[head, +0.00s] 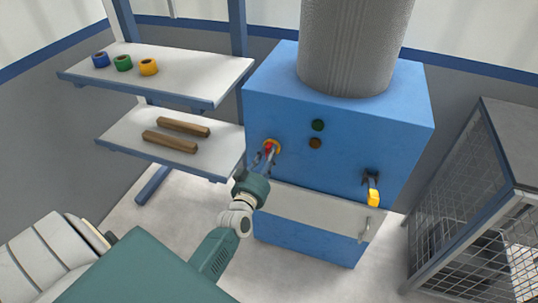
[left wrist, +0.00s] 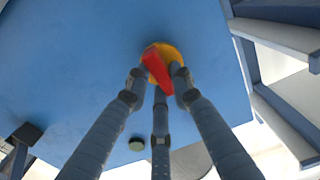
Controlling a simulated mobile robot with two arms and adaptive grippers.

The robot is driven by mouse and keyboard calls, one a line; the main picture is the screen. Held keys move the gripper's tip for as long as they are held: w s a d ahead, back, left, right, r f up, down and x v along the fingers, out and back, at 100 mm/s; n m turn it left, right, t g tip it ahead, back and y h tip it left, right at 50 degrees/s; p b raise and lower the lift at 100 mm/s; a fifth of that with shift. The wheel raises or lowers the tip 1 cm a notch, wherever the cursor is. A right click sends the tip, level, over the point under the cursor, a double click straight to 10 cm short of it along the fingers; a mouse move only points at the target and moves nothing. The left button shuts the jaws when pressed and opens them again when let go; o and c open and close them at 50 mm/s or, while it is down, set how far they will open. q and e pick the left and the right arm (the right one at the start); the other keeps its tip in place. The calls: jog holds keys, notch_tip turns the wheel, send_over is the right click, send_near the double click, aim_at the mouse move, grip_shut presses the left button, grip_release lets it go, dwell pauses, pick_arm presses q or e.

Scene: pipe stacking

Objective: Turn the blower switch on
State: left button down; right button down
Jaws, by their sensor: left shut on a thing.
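The blower is a blue cabinet (head: 370,115) with a grey cylinder on top. Its switch is a red knob on a yellow round plate (head: 276,145), on the left of the front face. In the left wrist view the red knob (left wrist: 157,70) sits slanted between my fingertips, with the yellow plate (left wrist: 171,52) behind it. My left gripper (head: 266,158) is at the switch, its fingers shut around the red knob. The fingers partly cover the knob and plate. My right gripper is not in view.
A green button (head: 318,125) and a brown button (head: 315,143) are right of the switch. A yellow-handled lever (head: 373,194) is farther right. A shelf (head: 190,75) with tape rolls and wooden bars stands left. A wire cage (head: 470,200) stands right.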

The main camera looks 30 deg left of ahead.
pick_arm(q)
jog(key=shift+m, duration=0.3)
jog(key=m, duration=0.5)
jog(key=f+m, duration=0.1)
jog(key=m, duration=0.5)
jog(key=m+p, duration=0.1)
jog(key=m, duration=0.5)
jog(key=shift+f, duration=0.15)
jog(key=shift+m, duration=0.3)
dwell(0.3)
jog(key=c, duration=1.5)
grip_release()
jog(key=v, duration=1.2)
jog(key=shift+s, duration=0.1)
jog(key=shift+f, duration=0.1)
